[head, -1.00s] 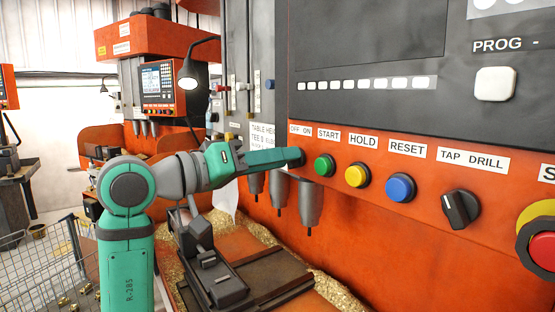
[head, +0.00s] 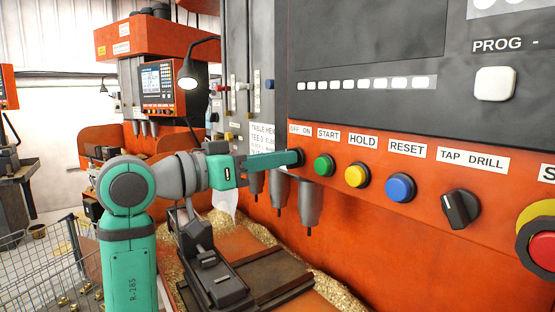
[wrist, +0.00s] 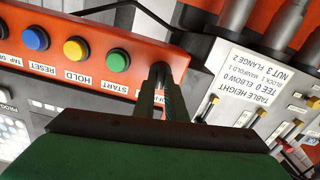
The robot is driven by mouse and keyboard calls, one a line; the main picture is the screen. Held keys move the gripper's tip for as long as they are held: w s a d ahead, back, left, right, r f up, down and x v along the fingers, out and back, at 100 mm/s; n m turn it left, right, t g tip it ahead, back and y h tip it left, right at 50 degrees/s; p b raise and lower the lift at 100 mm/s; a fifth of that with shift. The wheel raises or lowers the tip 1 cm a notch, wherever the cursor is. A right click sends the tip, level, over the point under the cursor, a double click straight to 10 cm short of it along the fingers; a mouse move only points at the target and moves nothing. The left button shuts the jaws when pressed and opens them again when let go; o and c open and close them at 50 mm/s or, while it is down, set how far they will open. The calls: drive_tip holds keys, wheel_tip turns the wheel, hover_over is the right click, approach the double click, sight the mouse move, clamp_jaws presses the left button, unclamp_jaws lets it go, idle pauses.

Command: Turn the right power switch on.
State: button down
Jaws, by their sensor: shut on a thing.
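The power switch sits under the OFF ON label (head: 300,129) at the left end of the orange panel on the near machine. My gripper (head: 299,157) reaches it from the left, with its fingertips at the panel and closed around the switch knob. The fingers hide nearly all of the knob in the head view, so its pointing direction cannot be read. In the wrist view my gripper (wrist: 160,72) also has its fingers close together against the panel, left of the TABLE HEIGHT plate and beside the START label.
To the right of the switch are the green START button (head: 324,166), yellow HOLD button (head: 357,175), blue RESET button (head: 400,187), black TAP DRILL knob (head: 460,209) and a red stop button (head: 543,250). Drill spindles (head: 310,205) hang below. A wire cart (head: 45,262) stands left.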

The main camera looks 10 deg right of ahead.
drive_tip(key=shift+s+m, duration=0.1)
drive_tip(key=shift+m, duration=3.7)
drive_tip(key=c, duration=1.8)
unclamp_jaws()
drive_tip(key=v, duration=1)
drive_tip(key=shift+s+a, duration=0.2)
drive_tip(key=shift+a, duration=0.15)
